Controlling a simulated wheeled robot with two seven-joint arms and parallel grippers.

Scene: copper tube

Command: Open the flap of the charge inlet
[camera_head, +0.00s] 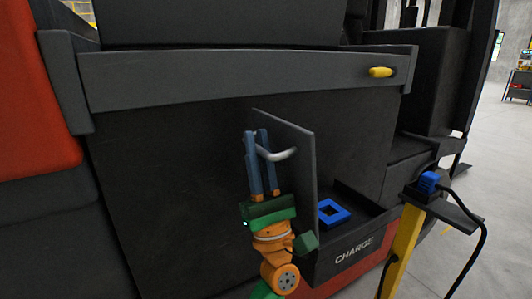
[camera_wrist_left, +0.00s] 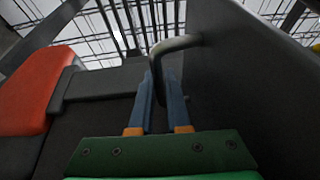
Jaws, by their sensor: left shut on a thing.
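The flap (camera_head: 300,165) is a flat dark grey panel standing upright, swung out from the dark vehicle body. Its bent grey handle (camera_head: 280,155) faces left, towards my left gripper (camera_head: 257,134). My left gripper's two blue fingers are shut on the handle. The left wrist view shows the handle (camera_wrist_left: 178,43) running down between the fingers (camera_wrist_left: 163,78), with the flap (camera_wrist_left: 255,75) on the right. The blue square charge inlet (camera_head: 337,222) shows right of the flap in a dark recess above the CHARGE label (camera_head: 354,251). My right gripper is out of view.
A yellow post (camera_head: 402,240) with a blue plug (camera_head: 428,182) and black cable stands at the right. Open floor (camera_head: 490,170) lies at the far right.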

